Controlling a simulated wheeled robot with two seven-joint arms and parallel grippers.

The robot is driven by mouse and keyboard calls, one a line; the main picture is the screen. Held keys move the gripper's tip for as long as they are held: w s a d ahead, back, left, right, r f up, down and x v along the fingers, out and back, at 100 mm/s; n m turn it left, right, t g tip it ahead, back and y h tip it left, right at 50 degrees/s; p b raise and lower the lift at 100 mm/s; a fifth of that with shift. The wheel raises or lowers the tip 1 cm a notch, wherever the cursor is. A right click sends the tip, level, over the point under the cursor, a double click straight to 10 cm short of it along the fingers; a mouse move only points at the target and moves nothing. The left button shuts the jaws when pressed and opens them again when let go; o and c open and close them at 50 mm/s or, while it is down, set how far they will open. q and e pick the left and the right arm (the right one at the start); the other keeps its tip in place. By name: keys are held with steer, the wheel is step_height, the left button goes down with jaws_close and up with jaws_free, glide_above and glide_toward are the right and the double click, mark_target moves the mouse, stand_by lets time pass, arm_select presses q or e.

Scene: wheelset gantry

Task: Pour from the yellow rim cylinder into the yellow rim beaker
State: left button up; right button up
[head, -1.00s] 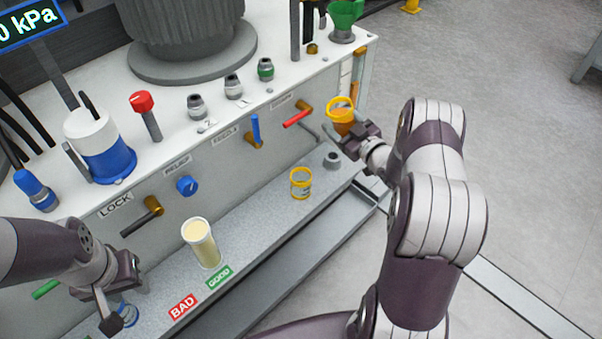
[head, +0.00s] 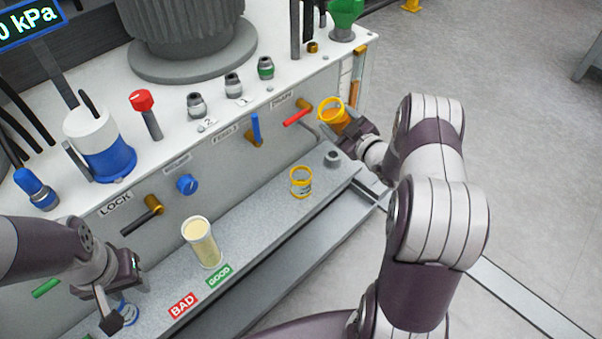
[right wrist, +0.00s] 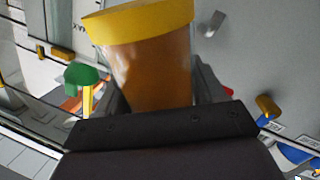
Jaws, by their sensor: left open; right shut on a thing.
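The yellow rim cylinder (head: 333,112) holds amber-brown contents and is tilted, its rim leaning to the left. My right gripper (head: 345,128) is shut on it, above and to the right of the shelf; the cylinder also fills the middle of the right wrist view (right wrist: 148,65). The yellow rim beaker (head: 301,182) stands upright on the grey shelf, lower left of the cylinder and apart from it; it looks clear and empty. My left gripper (head: 122,306) is open at the lower left, by a small blue-rimmed vessel (head: 128,312) that it partly hides.
A tall cream-filled vessel (head: 201,242) stands on the shelf (head: 255,220) behind the GOOD label (head: 219,276) and BAD label (head: 184,305). A red lever (head: 297,117) and blue lever (head: 255,130) stick out from the panel near the cylinder. A grey fitting (head: 332,159) stands at the shelf's right end.

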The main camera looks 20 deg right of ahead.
steer(key=shift+a+r+n, duration=0.3)
steer(key=shift+r+n, duration=0.2)
steer(key=shift+n, duration=0.1)
stand_by(1.3)
steer(key=shift+f+n+h+b, duration=0.3)
steer(key=shift+n+b, duration=0.05)
steer(key=shift+n, duration=0.75)
stand_by(2.2)
steer(key=shift+d+f+n+h+b, duration=0.1)
steer(key=shift+d+n+h+b, duration=0.2)
steer(key=shift+n, duration=0.6)
stand_by(0.5)
